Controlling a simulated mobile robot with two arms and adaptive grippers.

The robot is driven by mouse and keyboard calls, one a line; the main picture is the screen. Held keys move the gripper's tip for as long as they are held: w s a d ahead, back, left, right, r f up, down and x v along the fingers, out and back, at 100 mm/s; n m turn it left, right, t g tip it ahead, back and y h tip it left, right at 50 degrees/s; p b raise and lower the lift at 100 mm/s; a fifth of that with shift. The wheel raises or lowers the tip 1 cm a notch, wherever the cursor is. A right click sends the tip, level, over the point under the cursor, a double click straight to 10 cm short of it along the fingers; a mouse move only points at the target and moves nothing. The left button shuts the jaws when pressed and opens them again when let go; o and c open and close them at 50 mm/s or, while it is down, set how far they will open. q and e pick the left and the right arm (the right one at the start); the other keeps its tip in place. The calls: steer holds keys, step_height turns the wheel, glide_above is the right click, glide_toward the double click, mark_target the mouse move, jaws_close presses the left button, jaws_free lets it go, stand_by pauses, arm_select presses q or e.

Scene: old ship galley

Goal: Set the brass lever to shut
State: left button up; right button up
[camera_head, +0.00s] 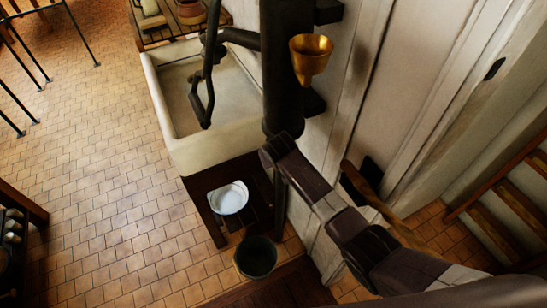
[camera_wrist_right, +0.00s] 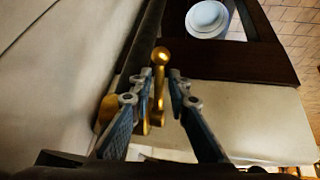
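The brass lever (camera_wrist_right: 159,90), a thin rod with a round ball end, shows in the right wrist view. My right gripper (camera_wrist_right: 162,74) is open, with one finger on each side of the lever. I cannot tell whether either finger touches it. More brass (camera_wrist_right: 106,112) shows partly behind the left finger. In the head view my right arm reaches in from the lower right to the black pump column (camera_head: 288,70), and its gripper and the lever are hidden there. My left gripper is not in view.
A brass funnel-shaped cup (camera_head: 311,56) sits right of the column. A pale sink (camera_head: 165,90) with a black pump handle (camera_head: 205,100) above it stands to the left. Below are a white bowl (camera_head: 229,198) and a dark bucket (camera_head: 256,257). The tiled floor at left is mostly clear.

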steer(key=v, duration=1.2)
steer(key=shift+c, duration=0.4)
